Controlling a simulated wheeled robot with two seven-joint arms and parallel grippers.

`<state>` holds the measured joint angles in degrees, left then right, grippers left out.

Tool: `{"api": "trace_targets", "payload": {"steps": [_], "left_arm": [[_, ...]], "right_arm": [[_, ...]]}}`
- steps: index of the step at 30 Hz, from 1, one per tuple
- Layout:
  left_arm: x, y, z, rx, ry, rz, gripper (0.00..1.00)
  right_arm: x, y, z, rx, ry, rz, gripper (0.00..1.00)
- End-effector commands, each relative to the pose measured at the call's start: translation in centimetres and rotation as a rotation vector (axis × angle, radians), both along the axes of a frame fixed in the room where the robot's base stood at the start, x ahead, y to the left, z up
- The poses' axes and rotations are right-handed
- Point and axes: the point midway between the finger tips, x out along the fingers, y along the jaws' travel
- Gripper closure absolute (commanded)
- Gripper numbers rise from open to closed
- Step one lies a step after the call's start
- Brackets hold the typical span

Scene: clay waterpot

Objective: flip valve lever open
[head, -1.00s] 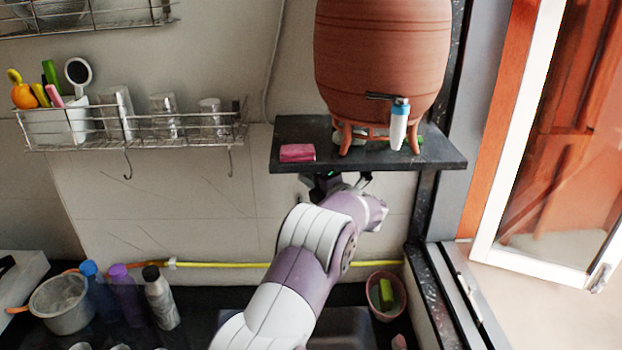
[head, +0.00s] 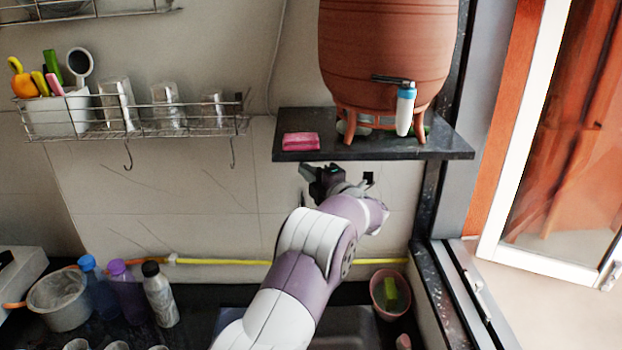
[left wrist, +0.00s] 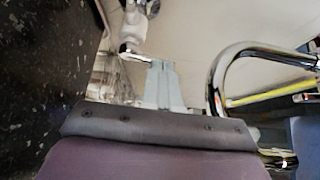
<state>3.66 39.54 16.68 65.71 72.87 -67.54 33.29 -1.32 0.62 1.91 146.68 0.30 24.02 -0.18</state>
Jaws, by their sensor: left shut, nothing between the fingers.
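In the left wrist view, a small white and metal valve (left wrist: 137,22) shows at the top. A bright thin part, perhaps its lever, sticks out just above my fingertips; I cannot tell whether they touch. My left gripper (left wrist: 160,66) is shut and empty, its grey fingers together. In the head view, my left gripper (head: 312,173) is a dark shape below the shelf, in front of the wall. The valve cannot be made out there. The clay waterpot (head: 385,45) stands on the shelf above, with a dark lever and a blue and white spout piece (head: 405,108). My right gripper is out of view.
The black shelf (head: 450,145) hangs over my gripper and holds a pink sponge (head: 300,141). A curved chrome pipe (left wrist: 218,75) is close on the right in the wrist view. A yellow pipe (head: 225,261) runs low along the wall. Bottles and a pot stand lower left.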

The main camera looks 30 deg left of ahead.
Motion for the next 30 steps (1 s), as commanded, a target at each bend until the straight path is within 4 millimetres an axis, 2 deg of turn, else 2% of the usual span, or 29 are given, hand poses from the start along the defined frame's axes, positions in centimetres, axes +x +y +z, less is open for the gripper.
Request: {"api": "trace_targets", "payload": {"steps": [1,6,15,19,30], "left_arm": [[-0.1,0.2,-0.7,0.025,0.013,0.001,1.0],[-0.4,0.6,-1.2,0.139,0.083,0.001,1.0],[-0.9,1.4,-0.9,0.34,0.207,0.002,1.0],[-1.1,1.7,-0.7,0.401,0.245,0.002,1.0],[-1.3,2.1,-0.2,0.395,0.242,0.001,1.0]], "right_arm": [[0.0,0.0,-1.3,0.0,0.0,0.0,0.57],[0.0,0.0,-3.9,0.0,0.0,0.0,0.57],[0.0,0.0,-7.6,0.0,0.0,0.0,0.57],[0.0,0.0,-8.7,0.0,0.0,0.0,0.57],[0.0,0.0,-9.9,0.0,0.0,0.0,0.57]]}}
